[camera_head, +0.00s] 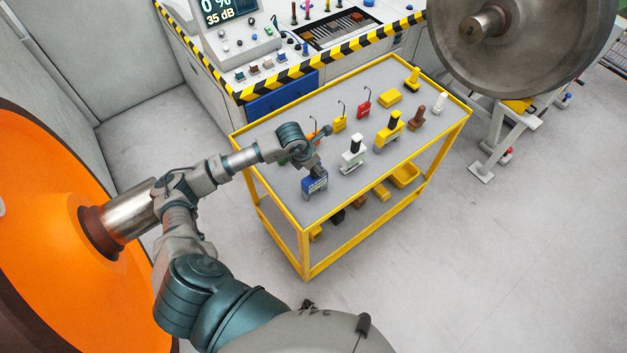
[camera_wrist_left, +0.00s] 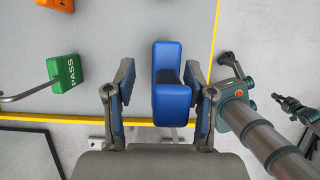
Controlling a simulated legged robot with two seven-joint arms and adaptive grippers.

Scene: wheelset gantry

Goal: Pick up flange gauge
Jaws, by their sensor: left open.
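A blue gauge (camera_head: 315,184) with a dark upper part stands upright on the near left corner of the cart top; no label names it as the flange gauge. My left gripper (camera_head: 314,168) is directly over it and hides part of its top. In the left wrist view the blue gauge (camera_wrist_left: 172,90) sits between the two fingers of my open left gripper (camera_wrist_left: 160,82). It is close to the right finger, with a clear gap to the left finger. Whether the right finger touches it, I cannot tell. My right gripper is not in view.
The yellow-framed cart (camera_head: 305,240) also bears a white gauge (camera_head: 352,155), a yellow gauge (camera_head: 388,132) and several small tools. A green PASS tag (camera_wrist_left: 65,72) is left of the gripper. A striped console (camera_head: 300,72) stands behind; orange (camera_head: 45,215) and grey (camera_head: 520,45) wheels flank the cart.

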